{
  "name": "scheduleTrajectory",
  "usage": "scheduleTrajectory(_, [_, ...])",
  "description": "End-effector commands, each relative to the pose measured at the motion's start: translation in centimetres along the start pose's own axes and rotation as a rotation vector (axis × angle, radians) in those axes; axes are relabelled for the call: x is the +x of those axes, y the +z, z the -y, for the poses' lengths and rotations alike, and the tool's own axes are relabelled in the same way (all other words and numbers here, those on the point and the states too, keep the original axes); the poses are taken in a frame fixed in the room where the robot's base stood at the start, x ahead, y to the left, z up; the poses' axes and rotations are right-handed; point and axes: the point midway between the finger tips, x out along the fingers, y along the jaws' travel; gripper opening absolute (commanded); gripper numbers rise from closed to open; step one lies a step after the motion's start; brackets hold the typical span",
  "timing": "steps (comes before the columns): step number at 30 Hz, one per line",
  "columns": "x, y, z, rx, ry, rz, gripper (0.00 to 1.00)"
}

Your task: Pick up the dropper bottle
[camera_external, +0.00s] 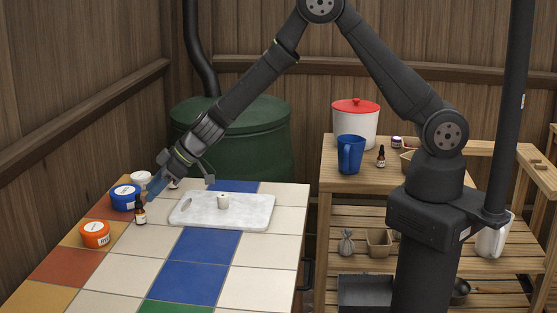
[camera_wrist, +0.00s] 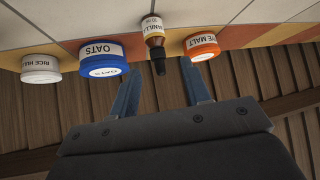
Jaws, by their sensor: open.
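A small brown dropper bottle with a black dropper top (camera_external: 140,213) stands upright on the tiled counter, between the blue and orange tubs. It also shows upside down in the wrist view (camera_wrist: 153,32), with a pale label that seems to read vanilla. My gripper (camera_external: 158,184) is above and just behind it, pointing down at a slant. In the wrist view my gripper's two blue fingers (camera_wrist: 160,68) are apart, with the black dropper tip between them in the picture. Nothing is held. A second dropper bottle (camera_external: 381,157) stands on the wooden shelf at right.
A blue oats tub (camera_wrist: 103,60), an orange malt tub (camera_wrist: 201,46) and a white tub (camera_wrist: 40,68) stand close to the bottle. The front tiles are clear.

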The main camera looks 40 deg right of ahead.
Motion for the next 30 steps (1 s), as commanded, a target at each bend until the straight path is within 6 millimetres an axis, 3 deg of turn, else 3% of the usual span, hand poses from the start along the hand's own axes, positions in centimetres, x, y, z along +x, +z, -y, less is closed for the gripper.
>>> scheduleTrajectory(8, [1.8,0.0,0.0,-0.001,0.0,0.0,0.44])
scheduleTrajectory(18, [5.9,0.0,-0.3,-0.001,-0.001,0.001,0.44])
scheduleTrajectory(28, [6.5,-0.1,-0.3,-0.001,-0.001,0.0,0.44])
scheduleTrajectory(30, [6.5,-0.1,-0.3,-0.001,-0.001,0.0,0.34])
